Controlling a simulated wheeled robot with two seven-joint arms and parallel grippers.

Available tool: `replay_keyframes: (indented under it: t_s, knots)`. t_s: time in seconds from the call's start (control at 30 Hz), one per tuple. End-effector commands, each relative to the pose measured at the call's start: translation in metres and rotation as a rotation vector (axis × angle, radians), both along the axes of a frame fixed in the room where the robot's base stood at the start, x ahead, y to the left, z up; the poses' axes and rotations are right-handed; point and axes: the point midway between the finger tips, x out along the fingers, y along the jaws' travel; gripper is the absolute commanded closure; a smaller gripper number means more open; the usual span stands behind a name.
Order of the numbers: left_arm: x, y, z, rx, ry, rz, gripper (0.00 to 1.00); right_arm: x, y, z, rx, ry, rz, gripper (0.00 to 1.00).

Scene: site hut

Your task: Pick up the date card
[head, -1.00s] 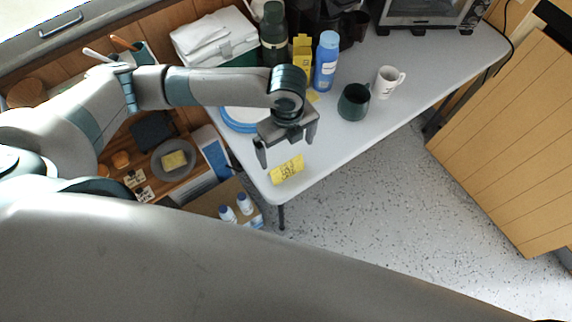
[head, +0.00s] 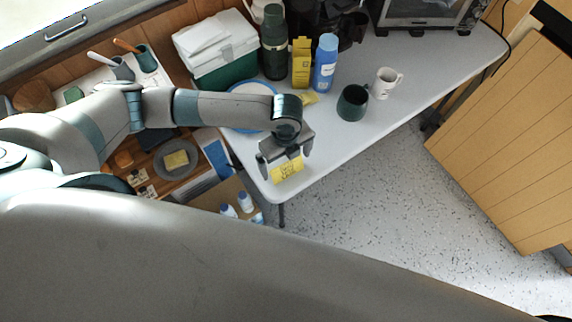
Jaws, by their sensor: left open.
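The date card (head: 287,170) is a small yellow card with dark writing. It lies near the front left corner of the white table (head: 401,112). My left gripper (head: 285,171) is open right above it, with one finger on each side of the card in the picture. The gripper's body hides the card's upper part. I cannot tell whether the fingers touch the card or the table. My right gripper is not in view.
A blue-rimmed plate (head: 240,93), a blue bottle (head: 325,62), a yellow box (head: 301,62), a dark green mug (head: 352,103) and a white mug (head: 386,82) stand behind the gripper. A green-and-white cooler (head: 222,68) is at the back left. The table's middle right is clear.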

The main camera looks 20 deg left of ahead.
Motion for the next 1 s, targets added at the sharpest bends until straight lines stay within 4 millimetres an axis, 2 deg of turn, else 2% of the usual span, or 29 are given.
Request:
replay_keyframes:
  t_s: [0.07, 0.2, 0.3, 0.77, 0.93, 1.0]
  knots:
    - [-0.003, 0.001, -0.007, 0.002, 0.002, 0.002, 0.00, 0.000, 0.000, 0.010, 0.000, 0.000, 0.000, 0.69]
    - [-0.003, 0.000, -0.023, 0.001, 0.001, 0.000, 0.00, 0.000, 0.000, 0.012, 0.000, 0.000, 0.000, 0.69]
    - [-0.002, 0.001, -0.028, 0.001, -0.001, 0.000, 0.00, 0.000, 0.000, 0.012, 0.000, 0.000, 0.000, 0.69]
    - [-0.002, 0.000, -0.029, 0.000, -0.001, 0.000, 0.00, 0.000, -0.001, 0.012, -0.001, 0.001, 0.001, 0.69]
    - [-0.002, 0.000, -0.029, 0.000, -0.001, 0.000, 0.40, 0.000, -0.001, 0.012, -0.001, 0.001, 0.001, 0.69]
    - [-0.002, 0.000, -0.029, 0.000, -0.001, 0.000, 0.40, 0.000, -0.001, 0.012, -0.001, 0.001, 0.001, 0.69]
